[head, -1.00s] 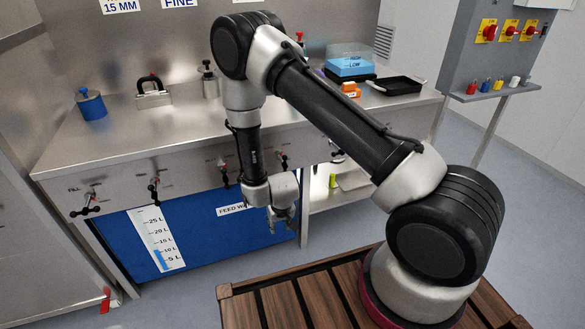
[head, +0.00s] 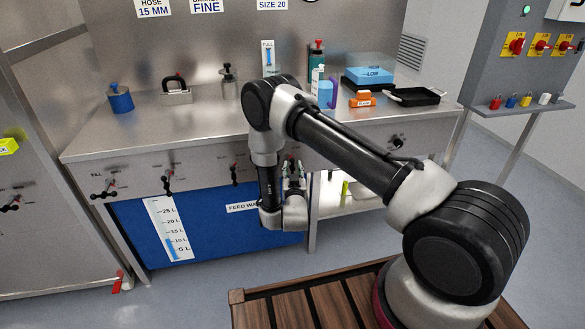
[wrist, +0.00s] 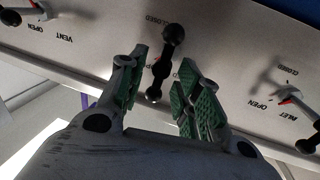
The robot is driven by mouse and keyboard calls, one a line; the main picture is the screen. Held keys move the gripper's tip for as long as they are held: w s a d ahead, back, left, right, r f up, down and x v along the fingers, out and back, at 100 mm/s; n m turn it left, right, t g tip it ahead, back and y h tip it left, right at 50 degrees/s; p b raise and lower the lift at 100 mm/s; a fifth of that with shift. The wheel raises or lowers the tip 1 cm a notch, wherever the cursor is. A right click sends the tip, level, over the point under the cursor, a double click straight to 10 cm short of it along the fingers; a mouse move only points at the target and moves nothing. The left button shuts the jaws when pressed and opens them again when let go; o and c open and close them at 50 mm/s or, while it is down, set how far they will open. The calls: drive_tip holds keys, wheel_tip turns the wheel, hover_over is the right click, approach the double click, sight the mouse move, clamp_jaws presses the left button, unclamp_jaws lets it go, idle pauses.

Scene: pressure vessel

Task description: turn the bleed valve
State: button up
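A black valve handle with a ball at each end (wrist: 166,52) is in the middle of the wrist view, on the steel panel. "CLOSED" is printed beside it; its name label cannot be read, so I cannot confirm that it is the bleed valve. My gripper (wrist: 163,62) is open, with green-padded fingers on either side of the handle in the picture. Nothing is held, and I cannot tell whether the fingers touch the handle.
The wrist view shows the inlet valve (wrist: 290,97) on the right and the vent valve (wrist: 25,12) on the left. In the head view, other valves (head: 167,180) line the bench front. A blue panel with a level scale (head: 170,228) is below.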

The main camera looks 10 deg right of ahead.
drive_tip(key=shift+w+d, duration=0.2)
drive_tip(key=shift+w, duration=0.9)
clamp_jaws()
drive_tip(key=shift+d+m, duration=0.2)
drive_tip(key=shift+m, duration=0.2)
